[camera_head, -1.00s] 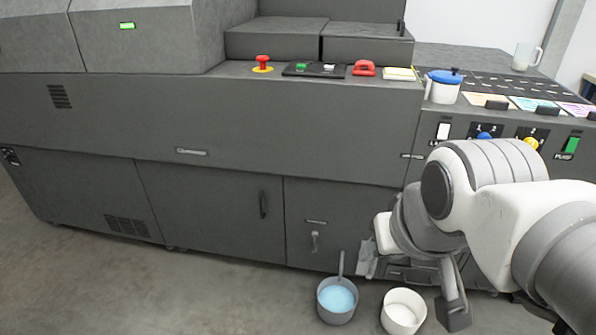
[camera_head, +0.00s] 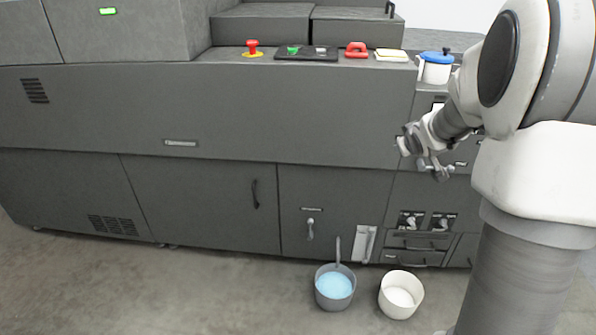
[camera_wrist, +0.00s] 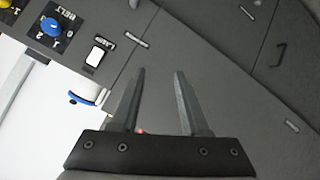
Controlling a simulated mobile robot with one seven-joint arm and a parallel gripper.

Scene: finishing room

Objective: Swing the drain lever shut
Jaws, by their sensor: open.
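A small lever (camera_head: 310,230) with a pale pivot at its top hangs downward on the dark lower panel of the machine, under a small label plate (camera_head: 311,209). It looks like the drain lever; the label is too small to read. My gripper (camera_head: 434,170) is up and to the right of the lever, in front of the machine's right part and well apart from it. In the wrist view, the jaws (camera_wrist: 160,76) are open with nothing between them. The lever cannot be made out in the wrist view.
A grey bucket of blue liquid (camera_head: 334,288) with an upright handle stands on the floor below the lever. A white bucket (camera_head: 401,295) stands right of it. A pale upright fitting (camera_head: 365,243) is on the machine between them. Floor to the left is clear.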

